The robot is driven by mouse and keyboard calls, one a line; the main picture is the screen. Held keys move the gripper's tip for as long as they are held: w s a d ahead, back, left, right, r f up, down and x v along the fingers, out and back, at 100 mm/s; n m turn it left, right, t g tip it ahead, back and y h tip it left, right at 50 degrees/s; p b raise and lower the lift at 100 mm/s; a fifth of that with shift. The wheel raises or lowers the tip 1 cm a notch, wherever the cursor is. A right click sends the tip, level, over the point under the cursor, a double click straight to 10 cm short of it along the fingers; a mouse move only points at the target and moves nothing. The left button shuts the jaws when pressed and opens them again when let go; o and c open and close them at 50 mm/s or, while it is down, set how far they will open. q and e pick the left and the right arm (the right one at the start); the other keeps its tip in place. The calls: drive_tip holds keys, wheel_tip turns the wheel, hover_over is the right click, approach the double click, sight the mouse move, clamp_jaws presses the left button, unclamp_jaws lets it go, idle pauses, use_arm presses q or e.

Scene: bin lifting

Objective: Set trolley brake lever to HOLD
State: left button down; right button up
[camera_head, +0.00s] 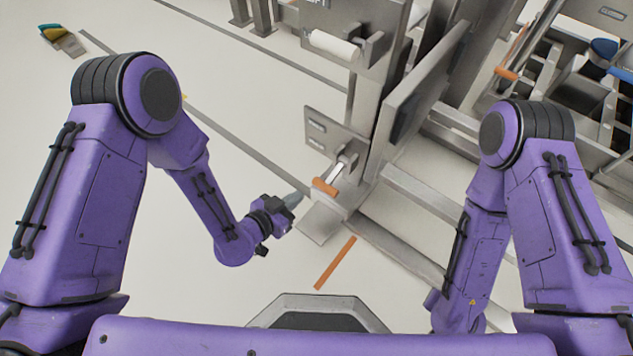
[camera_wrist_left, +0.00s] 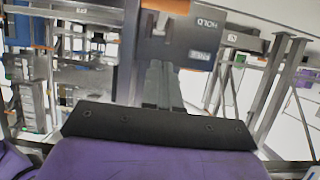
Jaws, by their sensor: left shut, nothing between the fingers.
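The brake lever (camera_head: 338,171) has a pale shaft and an orange grip (camera_head: 325,186). It sticks out low on the trolley's grey post, in front of a label plate (camera_head: 320,133). The wrist view shows a dark plate (camera_wrist_left: 184,45) with HOLD and a second label, both upside down. The head view's labels are too small to read. My left gripper (camera_head: 296,199) is shut and empty, its tips just left of the orange grip, seemingly apart from it. Its closed fingers (camera_wrist_left: 162,88) point toward the plate in the wrist view. My right gripper is hidden below my right arm.
A grey upright panel (camera_head: 425,85) rises right of the lever. A white roller (camera_head: 335,46) sits above it on the post. An orange strip (camera_head: 335,263) marks the floor. Metal racks (camera_head: 590,95) fill the right. The floor to the left is mostly clear.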

use_arm(q)
drive_tip(key=b, duration=0.3)
approach(329, 181)
drive_tip(key=w+d+r, duration=0.1)
drive_tip(key=w+r, duration=0.1)
drive_tip(key=shift+w+d+f+b, duration=0.2)
drive_tip(key=shift+f+b, duration=0.05)
drive_tip(key=shift+f, duration=0.35)
drive_tip(key=shift+w+d+f+b, duration=0.2)
drive_tip(key=shift+f, duration=0.4)
drive_tip(key=shift+w+d+f+b, duration=0.2)
drive_tip(key=shift+f+b, duration=0.05)
drive_tip(key=shift+f, duration=0.35)
wheel_tip(329, 181, down, 3)
drive_tip(key=shift+f+b, duration=0.15)
drive_tip(key=shift+b, duration=0.55)
